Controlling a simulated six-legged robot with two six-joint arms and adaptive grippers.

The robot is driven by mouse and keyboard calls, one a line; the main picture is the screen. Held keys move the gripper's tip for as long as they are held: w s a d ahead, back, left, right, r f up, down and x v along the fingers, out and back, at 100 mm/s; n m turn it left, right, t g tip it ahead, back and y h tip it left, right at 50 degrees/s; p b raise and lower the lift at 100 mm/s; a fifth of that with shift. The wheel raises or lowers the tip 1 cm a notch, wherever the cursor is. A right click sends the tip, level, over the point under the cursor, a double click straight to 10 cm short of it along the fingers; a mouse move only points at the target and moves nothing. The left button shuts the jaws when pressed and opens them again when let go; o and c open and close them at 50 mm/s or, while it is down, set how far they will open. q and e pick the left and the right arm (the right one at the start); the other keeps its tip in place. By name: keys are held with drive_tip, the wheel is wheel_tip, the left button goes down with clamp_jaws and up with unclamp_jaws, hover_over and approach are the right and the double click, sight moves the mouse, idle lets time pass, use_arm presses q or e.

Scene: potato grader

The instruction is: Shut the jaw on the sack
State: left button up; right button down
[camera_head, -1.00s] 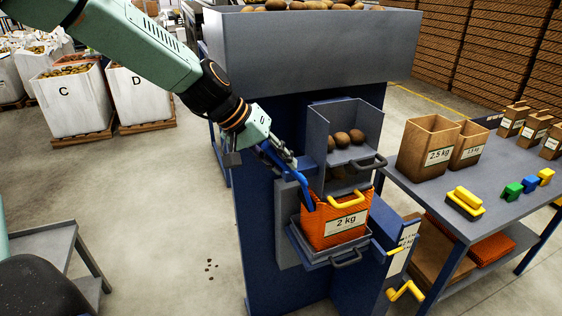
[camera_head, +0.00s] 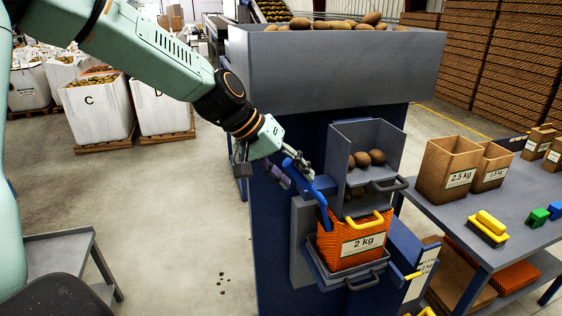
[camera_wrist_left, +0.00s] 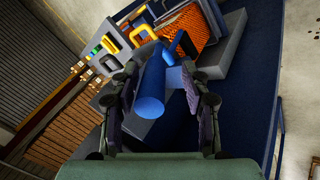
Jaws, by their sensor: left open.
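An orange mesh sack (camera_head: 340,246) with a "2 kg" label and a yellow handle (camera_head: 368,219) sits upright on a grey shelf (camera_head: 350,270) below the grey chute (camera_head: 345,150). It also shows in the wrist view (camera_wrist_left: 187,33). A blue lever (camera_head: 321,213) slants from beside the sack up toward my left gripper (camera_head: 287,172). In the wrist view the lever's rounded end (camera_wrist_left: 151,95) lies between the fingers of my open left gripper (camera_wrist_left: 158,88). I cannot tell whether the fingers touch it. My right gripper is out of view.
Several potatoes (camera_head: 368,158) lie in the chute, with more in the hopper (camera_head: 335,60) above. A table (camera_head: 510,212) at right holds a "2.5 kg" box (camera_head: 447,168), other boxes and coloured blocks. A grey stand (camera_head: 60,255) is at lower left.

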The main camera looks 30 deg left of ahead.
use_arm(q)
drive_tip(key=v, duration=0.5)
drive_tip(key=shift+s+a, duration=0.1)
drive_tip(key=shift+a, duration=0.05)
drive_tip(key=shift+r, duration=0.1)
idle(0.3)
drive_tip(key=shift+s, duration=0.1)
